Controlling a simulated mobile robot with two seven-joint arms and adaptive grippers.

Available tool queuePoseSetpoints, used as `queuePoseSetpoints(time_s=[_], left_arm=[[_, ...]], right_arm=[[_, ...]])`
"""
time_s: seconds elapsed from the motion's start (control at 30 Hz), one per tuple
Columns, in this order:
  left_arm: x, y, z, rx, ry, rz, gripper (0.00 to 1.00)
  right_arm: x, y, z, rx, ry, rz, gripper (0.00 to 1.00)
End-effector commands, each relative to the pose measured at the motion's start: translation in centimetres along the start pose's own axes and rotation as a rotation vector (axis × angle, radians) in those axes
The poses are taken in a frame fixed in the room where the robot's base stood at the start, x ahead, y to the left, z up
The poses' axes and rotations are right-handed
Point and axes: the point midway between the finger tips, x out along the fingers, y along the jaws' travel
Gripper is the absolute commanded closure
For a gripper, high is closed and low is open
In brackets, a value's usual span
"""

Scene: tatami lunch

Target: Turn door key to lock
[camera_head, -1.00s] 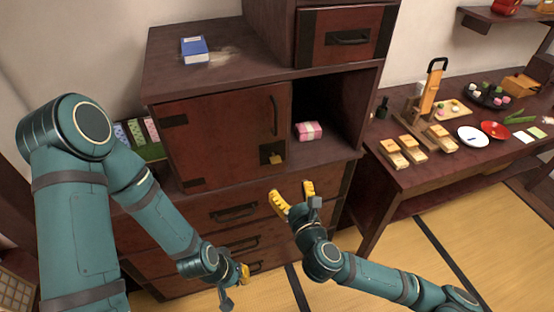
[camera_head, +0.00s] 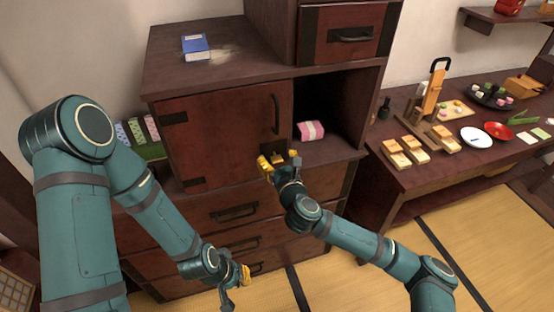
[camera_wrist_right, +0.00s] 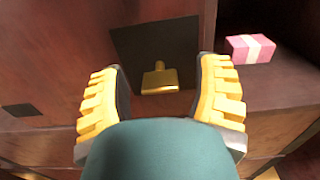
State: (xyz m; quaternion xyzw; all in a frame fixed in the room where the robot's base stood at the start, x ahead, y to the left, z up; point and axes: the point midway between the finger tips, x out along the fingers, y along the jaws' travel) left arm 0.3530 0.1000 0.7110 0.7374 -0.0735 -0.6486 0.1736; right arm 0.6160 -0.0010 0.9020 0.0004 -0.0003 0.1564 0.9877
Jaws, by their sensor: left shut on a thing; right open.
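The sliding door (camera_head: 215,130) of the dark wood cabinet is over the left part of its compartment. The brass key (camera_wrist_right: 160,78) shows upright on a dark lock plate (camera_wrist_right: 135,48) in the right wrist view. My right gripper (camera_head: 279,160) is open before the plate, its yellow fingers on either side of the key, with gaps to both. In the head view the gripper mostly hides the key. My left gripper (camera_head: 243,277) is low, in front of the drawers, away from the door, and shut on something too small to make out.
A pink wrapped bundle (camera_head: 310,131) lies in the open compartment right of the door. A blue book (camera_head: 194,47) lies on the cabinet top. A side table (camera_head: 400,182) with food and dishes stands at the right.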

Motion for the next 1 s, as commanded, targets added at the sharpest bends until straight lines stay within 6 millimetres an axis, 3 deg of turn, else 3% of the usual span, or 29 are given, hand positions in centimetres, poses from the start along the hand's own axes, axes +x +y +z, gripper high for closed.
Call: queuePoseSetpoints(time_s=[0.07,0.27,0.67,1.0], left_arm=[[0.0,0.0,0.0,0.0,0.0,0.0,1.0],[0.0,0.0,0.0,0.0,0.0,0.0,1.0],[-0.4,0.1,0.0,0.0,-0.001,0.0,1.0],[-1.8,0.7,0.2,-0.001,-0.008,0.0,1.0]], right_arm=[[0.0,0.0,0.0,0.0,0.0,0.0,0.36],[0.0,0.0,0.0,-0.001,0.0,0.0,1.0],[0.0,0.0,0.1,-0.046,0.0,0.001,1.0],[0.0,0.0,0.2,-0.277,0.0,0.001,1.0]])
